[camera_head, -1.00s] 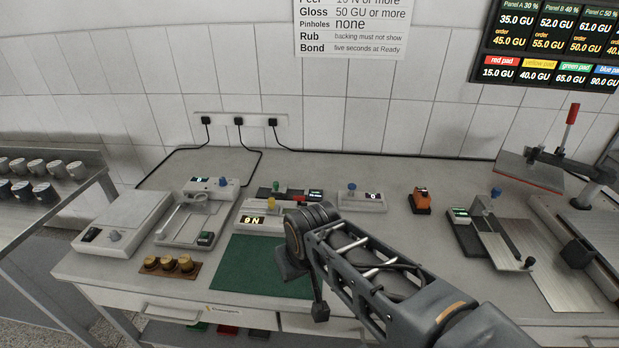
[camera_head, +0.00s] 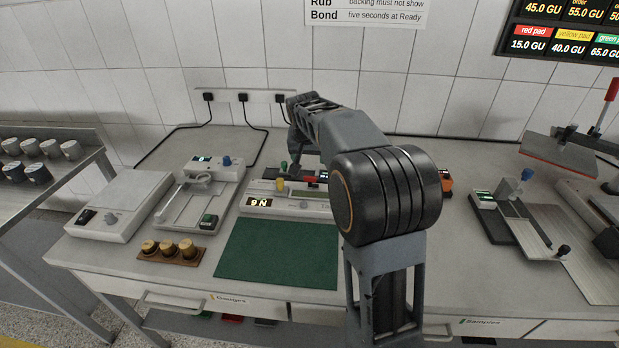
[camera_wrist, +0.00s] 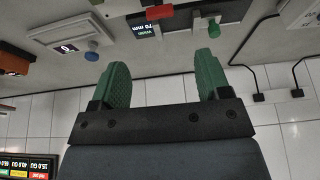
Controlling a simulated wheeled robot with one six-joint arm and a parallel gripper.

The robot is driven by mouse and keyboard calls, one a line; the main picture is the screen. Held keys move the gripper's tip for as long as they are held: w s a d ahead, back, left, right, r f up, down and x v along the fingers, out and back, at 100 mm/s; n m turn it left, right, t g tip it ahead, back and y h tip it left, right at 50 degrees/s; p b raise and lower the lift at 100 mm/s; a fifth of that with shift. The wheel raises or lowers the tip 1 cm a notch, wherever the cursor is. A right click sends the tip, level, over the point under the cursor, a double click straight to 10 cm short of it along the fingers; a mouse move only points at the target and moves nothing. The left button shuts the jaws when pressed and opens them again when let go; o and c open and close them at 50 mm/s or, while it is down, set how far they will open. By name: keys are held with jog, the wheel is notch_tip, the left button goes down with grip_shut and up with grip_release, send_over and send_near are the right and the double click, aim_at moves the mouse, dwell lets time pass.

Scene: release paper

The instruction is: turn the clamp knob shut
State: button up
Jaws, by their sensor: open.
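Several small knobs stand on the bench devices; I cannot tell for certain which is the clamp knob. A yellow knob (camera_head: 281,184) is on the white 9 N unit (camera_head: 262,202). My gripper (camera_wrist: 160,62) is open and empty, with green fingers. In the head view my arm hides part of the dark device.
A blue knob (camera_wrist: 91,56) on a white unit is left of the fingers in the wrist view. A tray device (camera_head: 190,200), brass weights (camera_head: 170,250) and a green mat (camera_head: 278,257) are nearby. Cables hang from the wall sockets (camera_head: 243,97).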

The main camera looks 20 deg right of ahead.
aim_at(310, 177)
jog(key=x, duration=1.1)
jog(key=shift+f, duration=0.3)
jog(key=shift+c, duration=0.3)
jog(key=c, duration=0.9)
jog(key=shift+o, duration=0.2)
